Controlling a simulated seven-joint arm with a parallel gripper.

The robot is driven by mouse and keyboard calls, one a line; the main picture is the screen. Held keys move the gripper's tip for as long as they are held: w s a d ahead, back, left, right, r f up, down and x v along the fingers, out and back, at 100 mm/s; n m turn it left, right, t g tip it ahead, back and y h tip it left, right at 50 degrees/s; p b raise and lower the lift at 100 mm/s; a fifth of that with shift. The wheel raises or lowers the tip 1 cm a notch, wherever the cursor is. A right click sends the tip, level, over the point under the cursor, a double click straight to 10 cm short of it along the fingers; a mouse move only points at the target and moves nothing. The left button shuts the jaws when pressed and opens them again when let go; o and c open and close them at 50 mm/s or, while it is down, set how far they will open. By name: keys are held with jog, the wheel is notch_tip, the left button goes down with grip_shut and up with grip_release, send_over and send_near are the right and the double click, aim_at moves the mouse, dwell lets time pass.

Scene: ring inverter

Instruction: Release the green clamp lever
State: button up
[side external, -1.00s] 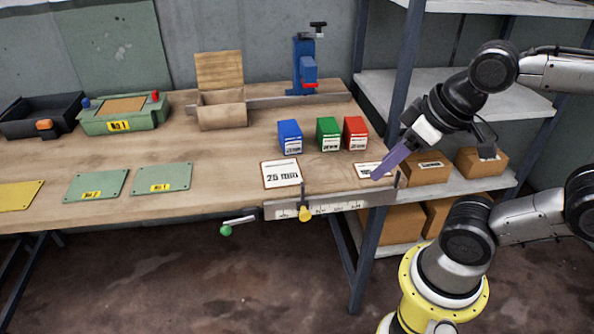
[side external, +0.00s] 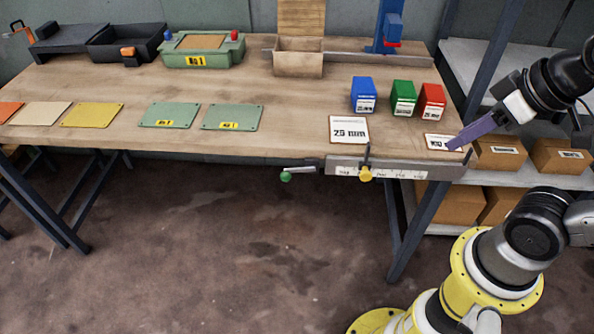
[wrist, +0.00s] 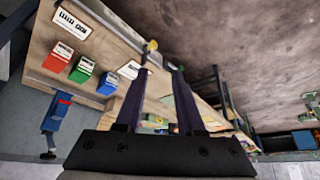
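The green clamp lever (side external: 286,176) is a grey handle with a green ball end, sticking out left from the bench's front edge at the left end of the ruled rail (side external: 385,170). In the side view my gripper (side external: 450,148) has purple fingers and points down-left over a white card at the bench's front right. It is well to the right of the lever and apart from it. In the wrist view my gripper (wrist: 160,70) shows two fingers spread with nothing between them.
A yellow knob (side external: 365,174) and a dark upright post stand on the rail, between the lever and my gripper. Blue (side external: 364,95), green (side external: 403,98) and red (side external: 432,101) boxes stand behind the cards. The space in front of the bench is clear.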

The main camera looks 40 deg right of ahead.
jog(key=shift+n, duration=0.6)
jog(key=c, duration=0.5)
jog(key=shift+s+n, duration=0.1)
jog(key=shift+n, duration=0.6)
grip_shut()
jog(key=w+a+r+n+g, duration=0.1)
jog(key=w+r+n, duration=0.2)
jog(key=w+n, duration=0.3)
jog(key=w+a+r+n+y, duration=0.1)
jog(key=w+r+n, duration=0.2)
jog(key=w+n, duration=0.35)
jog(key=w+a+r+n+g, duration=0.1)
jog(key=w+a+r+n, duration=0.15)
jog(key=w+n, duration=0.4)
jog(key=w+a+f+n+g, duration=0.25)
jog(key=w+f+n, duration=0.4)
jog(key=w, duration=0.65)
jog(key=w+f+g, duration=0.1)
jog(key=w+f, duration=0.1)
jog(key=f, duration=0.5)
jog(key=w+a+f+m+g, duration=0.1)
jog(key=f, duration=0.6)
jog(key=shift+w+a+y, duration=0.25)
jog(key=shift+w+y, duration=0.15)
